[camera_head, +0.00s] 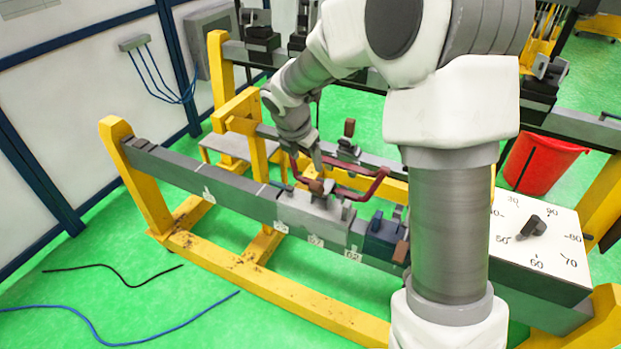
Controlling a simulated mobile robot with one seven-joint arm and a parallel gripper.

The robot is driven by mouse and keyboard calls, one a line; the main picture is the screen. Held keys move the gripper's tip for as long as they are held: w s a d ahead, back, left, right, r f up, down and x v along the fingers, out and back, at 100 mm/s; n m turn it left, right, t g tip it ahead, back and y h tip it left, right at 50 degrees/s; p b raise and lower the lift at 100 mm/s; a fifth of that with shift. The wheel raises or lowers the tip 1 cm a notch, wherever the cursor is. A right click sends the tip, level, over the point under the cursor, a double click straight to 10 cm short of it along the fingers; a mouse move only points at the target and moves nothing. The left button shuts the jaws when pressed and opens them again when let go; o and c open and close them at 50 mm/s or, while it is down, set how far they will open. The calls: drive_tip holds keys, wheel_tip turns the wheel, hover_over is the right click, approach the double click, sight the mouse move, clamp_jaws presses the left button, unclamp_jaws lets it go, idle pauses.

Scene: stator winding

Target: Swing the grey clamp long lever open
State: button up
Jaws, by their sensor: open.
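The grey clamp (308,211) is a light grey block on the front dark beam, near the middle. A brown-ended part, which looks like its lever (322,187), shows on top of it. My gripper (318,172) comes down from the upper left and is just above this part, jaws open. A dark red curved bar (376,184) shows around the gripper's end; I cannot tell whether it belongs to the gripper or the clamp. Contact between the gripper and the lever cannot be made out.
A dark blue clamp (380,236) sits right of the grey one. A white dial box (538,245) stands at the right, and a red bucket (542,163) behind it. Yellow frames (150,185) carry the beams. Cables (90,325) lie on the green floor at the front left.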

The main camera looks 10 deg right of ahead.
sight(315, 184)
drive_tip(key=x, duration=1.7)
drive_tip(key=shift+d+f, duration=0.1)
drive_tip(key=shift+c, duration=0.2)
clamp_jaws()
idle(0.7)
